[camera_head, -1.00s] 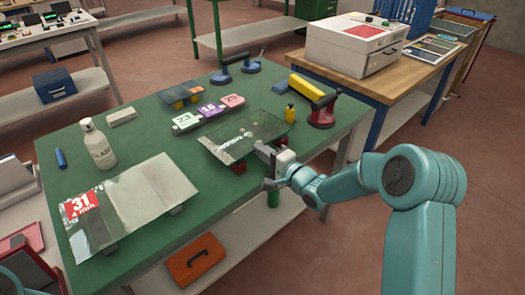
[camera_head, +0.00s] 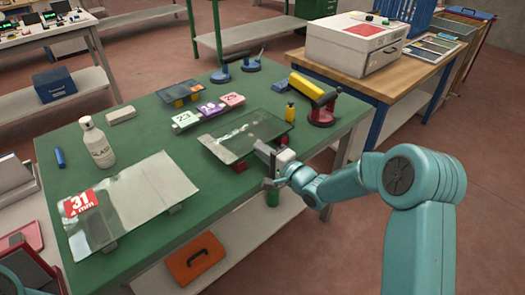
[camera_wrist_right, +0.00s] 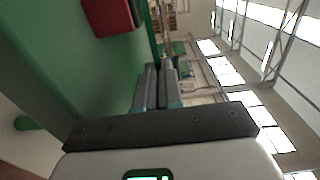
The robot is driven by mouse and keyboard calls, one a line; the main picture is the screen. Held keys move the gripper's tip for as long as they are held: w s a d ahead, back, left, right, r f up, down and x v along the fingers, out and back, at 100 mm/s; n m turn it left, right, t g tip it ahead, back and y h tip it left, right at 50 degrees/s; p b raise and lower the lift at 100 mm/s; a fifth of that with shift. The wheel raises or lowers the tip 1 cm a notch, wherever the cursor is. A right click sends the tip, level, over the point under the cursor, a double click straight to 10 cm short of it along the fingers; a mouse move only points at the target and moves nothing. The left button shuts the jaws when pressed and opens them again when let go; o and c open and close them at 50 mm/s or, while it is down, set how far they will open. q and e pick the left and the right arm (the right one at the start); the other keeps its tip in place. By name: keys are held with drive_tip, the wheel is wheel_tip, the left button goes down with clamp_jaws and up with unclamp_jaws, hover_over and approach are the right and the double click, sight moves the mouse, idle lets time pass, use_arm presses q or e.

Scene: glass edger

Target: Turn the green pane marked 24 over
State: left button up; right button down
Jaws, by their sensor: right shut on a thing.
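A see-through, greenish glass pane (camera_head: 228,133) lies raised on dark red blocks (camera_head: 238,166) near the right edge of the green table. I cannot read a 24 on it. My right gripper (camera_head: 268,162) is at its near right corner, shut on its edge. In the right wrist view the shut fingers (camera_wrist_right: 161,85) point away from me, and the pane is too thin to make out between them. My left gripper is out of view.
A pane marked 31 (camera_head: 150,190) lies at the table's near left, with a bottle (camera_head: 97,145) behind it.

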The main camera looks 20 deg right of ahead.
drive_tip(key=c, duration=1.2)
unclamp_jaws()
drive_tip(key=shift+f, duration=0.15)
drive_tip(key=v, duration=1.6)
drive_tip(key=shift+d, duration=0.15)
drive_tip(key=shift+s, duration=0.1)
